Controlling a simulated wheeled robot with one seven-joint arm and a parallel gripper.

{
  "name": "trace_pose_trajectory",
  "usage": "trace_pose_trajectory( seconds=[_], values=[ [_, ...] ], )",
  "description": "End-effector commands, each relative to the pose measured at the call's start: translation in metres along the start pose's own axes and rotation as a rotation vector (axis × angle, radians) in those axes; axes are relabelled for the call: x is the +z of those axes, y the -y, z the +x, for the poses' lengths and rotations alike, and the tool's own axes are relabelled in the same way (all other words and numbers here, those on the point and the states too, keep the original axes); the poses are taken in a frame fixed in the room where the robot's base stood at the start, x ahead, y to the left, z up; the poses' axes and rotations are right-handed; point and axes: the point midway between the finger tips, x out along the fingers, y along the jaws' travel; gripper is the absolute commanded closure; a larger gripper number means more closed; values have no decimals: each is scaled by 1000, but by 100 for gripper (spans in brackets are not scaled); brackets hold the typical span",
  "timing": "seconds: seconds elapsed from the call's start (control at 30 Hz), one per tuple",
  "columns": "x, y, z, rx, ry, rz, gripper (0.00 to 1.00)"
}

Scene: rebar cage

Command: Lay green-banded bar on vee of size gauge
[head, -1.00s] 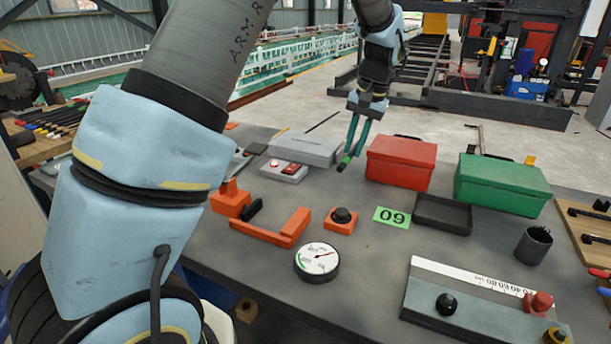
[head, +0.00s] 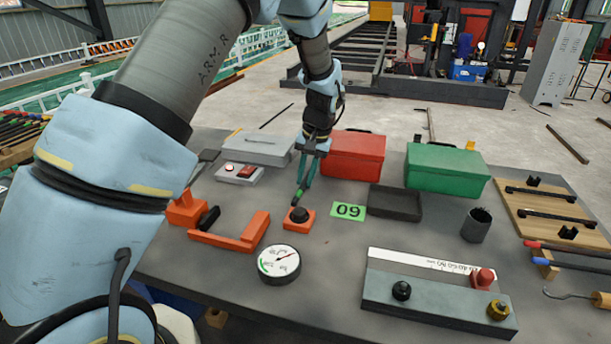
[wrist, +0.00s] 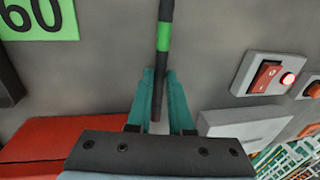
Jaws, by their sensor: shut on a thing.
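The green-banded bar is dark and thin, with a bright green band (wrist: 163,37). My gripper (wrist: 159,75) is shut on the bar, its two teal fingers either side of it. In the head view my gripper (head: 305,172) points down and the bar's banded part (head: 297,196) shows just below it, behind the small orange block with a black knob (head: 300,216). An orange frame (head: 240,238) with a black piece lies left of the gripper, and a grey fixture with a white scale (head: 435,298) lies front right. I cannot make out a vee on either.
A red box (head: 353,155) stands close behind the gripper, a green box (head: 445,168) farther right. A black tray (head: 395,203), green 60 card (head: 348,211), dial gauge (head: 279,264) and red-button box (head: 239,173) are on the grey table. Bare tabletop lies between these things.

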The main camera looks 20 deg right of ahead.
Motion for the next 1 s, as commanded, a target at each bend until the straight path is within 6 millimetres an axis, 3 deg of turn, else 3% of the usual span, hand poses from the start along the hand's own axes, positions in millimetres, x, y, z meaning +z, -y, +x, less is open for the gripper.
trace_pose_trajectory(
  seconds=[0.17, 0.2, 0.43, 0.8, 1.0],
  values=[
    [0, -1, 4, 0, 0, 0, 100],
    [0, -1, 3, 0, 0, 0, 78],
    [0, -1, 3, 0, 0, 0, 52],
    [0, -2, -4, 2, -1, 1, 51],
    [-1, -1, -37, 2, -6, 0, 51]
  ],
)
